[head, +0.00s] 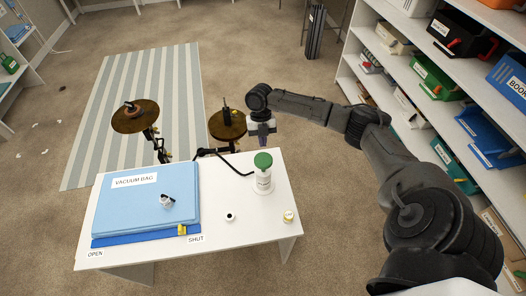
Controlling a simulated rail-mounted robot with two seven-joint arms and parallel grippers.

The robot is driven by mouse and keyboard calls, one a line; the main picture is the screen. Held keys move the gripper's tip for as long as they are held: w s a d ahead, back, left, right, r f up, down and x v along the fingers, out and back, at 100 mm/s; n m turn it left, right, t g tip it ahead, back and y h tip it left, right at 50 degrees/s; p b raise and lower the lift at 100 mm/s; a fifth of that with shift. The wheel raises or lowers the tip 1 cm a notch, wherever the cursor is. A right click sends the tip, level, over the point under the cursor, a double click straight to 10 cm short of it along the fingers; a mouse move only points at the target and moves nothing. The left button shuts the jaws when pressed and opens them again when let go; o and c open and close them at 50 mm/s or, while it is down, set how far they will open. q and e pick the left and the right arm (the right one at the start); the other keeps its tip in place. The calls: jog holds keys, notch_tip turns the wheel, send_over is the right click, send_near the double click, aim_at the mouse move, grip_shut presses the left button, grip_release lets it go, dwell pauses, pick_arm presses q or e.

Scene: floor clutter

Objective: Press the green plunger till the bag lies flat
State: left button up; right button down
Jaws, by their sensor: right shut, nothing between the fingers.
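The green plunger (263,160) is a round knob on top of a white pump cylinder (263,182), upright at the right of the white table. The light blue vacuum bag (120,208) lies at the table's left and still looks thick, above a darker blue layer. A grey valve piece (166,201) sits on the bag. A yellow slider (182,229) is at the bag's front edge near the SHUT label. My right gripper (262,137) is shut and empty, beyond the plunger in the picture and apart from it. My left gripper is out of view.
The white table (210,245) also holds a small white ring with a dark centre (230,216) and a cream-yellow piece (289,216). Brass cymbals (135,116) stand behind it. Shelves with bins (437,78) line the right.

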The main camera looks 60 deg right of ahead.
jog(key=v, duration=0.3)
jog(key=shift+w+r, duration=0.1)
jog(key=shift+r, duration=0.15)
dwell(0.9)
dwell(0.6)
